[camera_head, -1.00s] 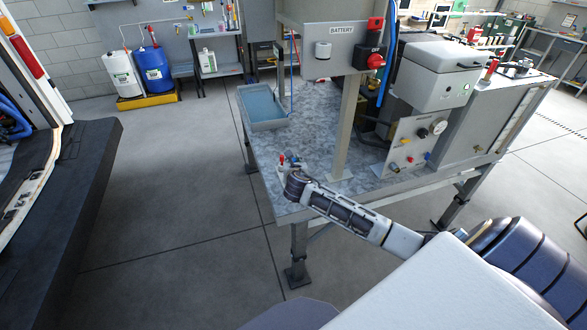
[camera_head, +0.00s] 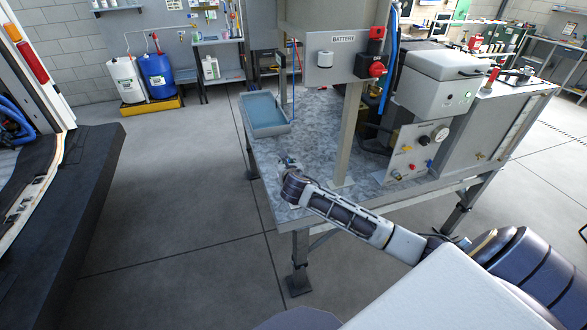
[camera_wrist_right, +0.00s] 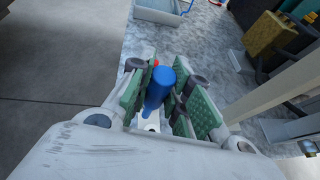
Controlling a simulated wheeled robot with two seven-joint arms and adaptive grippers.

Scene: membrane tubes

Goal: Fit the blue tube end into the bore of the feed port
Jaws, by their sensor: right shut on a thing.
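My right gripper (camera_head: 290,163) is low over the near left part of the speckled bench top, its fingers small and partly hidden by the wrist. In the right wrist view its green-padded fingers (camera_wrist_right: 160,97) are closed around a blue cylindrical piece (camera_wrist_right: 159,86), which looks like the blue tube end. The piece stands slightly tilted between the pads. A small red part shows just behind the left pad. I cannot make out the bore of the feed port for certain; a fittings panel (camera_head: 409,150) stands at the bench's right, well apart from the gripper. My left gripper is out of view.
A grey-blue tray (camera_head: 265,128) sits at the bench's far left corner and also shows in the wrist view (camera_wrist_right: 160,14). An upright post (camera_head: 347,145) stands right of my gripper under the battery box (camera_head: 335,62). Bench top between gripper and tray is clear.

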